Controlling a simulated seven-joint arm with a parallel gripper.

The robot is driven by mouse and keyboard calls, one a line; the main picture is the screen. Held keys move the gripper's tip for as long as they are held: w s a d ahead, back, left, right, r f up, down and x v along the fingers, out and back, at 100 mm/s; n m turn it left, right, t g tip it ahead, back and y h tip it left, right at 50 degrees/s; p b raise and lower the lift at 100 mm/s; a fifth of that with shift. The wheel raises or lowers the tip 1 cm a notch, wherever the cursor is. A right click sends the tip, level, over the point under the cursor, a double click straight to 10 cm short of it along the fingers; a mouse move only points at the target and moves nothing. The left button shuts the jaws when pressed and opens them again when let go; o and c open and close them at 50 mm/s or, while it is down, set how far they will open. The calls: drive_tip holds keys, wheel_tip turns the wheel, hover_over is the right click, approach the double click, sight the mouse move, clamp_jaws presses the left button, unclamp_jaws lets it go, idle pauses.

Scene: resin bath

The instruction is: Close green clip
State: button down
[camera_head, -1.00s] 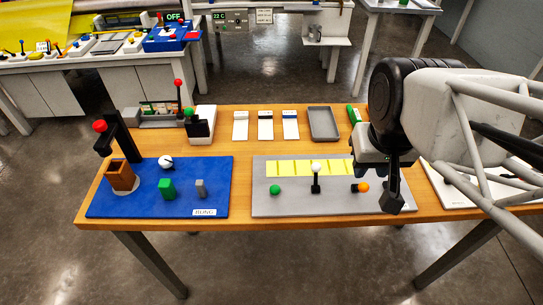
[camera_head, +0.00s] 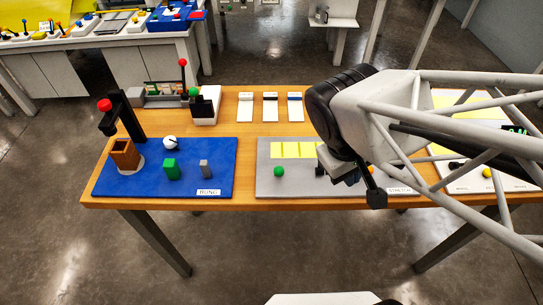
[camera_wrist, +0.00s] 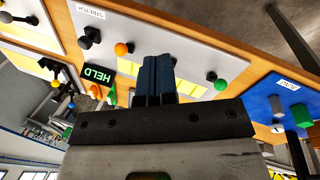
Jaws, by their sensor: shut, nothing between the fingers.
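A slim green piece, which looks like the green clip (camera_wrist: 112,95), shows in the wrist view beside a black display reading HELD (camera_wrist: 98,76). It lies left of my fingers in that picture, apart from them, and its exact shape and whether it is open are too small to tell. In the head view my arm hides it. My gripper (camera_wrist: 158,58) has its two dark blue fingers together with nothing between them. In the head view my gripper (camera_head: 343,178) is over the grey board, mostly covered by my wrist.
The grey board (camera_head: 262,188) carries a green ball (camera_head: 279,171), yellow strips (camera_head: 293,150) and an orange ball (camera_wrist: 121,49). A blue board (camera_head: 140,188) with blocks and a red-topped post (camera_head: 104,105) is at left. Several white cards (camera_head: 270,107) lie behind.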

wheel_tip(320, 180, down, 3)
drive_tip(key=a+n+h, duration=0.2)
drive_tip(key=n, duration=0.1)
drive_tip(key=n+t, duration=1.5)
drive_tip(key=n, duration=0.6)
approach(279, 172)
drive_tip(key=s+a+f, duration=0.4)
drive_tip(key=s, duration=0.1)
drive_tip(key=shift+s, duration=0.15)
drive_tip(key=shift+g+h, duration=0.3)
drive_tip(key=shift+x, duration=4.85)
drive_tip(key=shift+w+d+r, duration=0.45)
drive_tip(key=shift+w+r, duration=0.1)
drive_tip(key=shift+w, duration=0.2)
drive_tip(key=shift+w+d+r, duration=0.5)
drive_tip(key=shift+w+r, duration=0.1)
drive_tip(key=shift+w, duration=0.15)
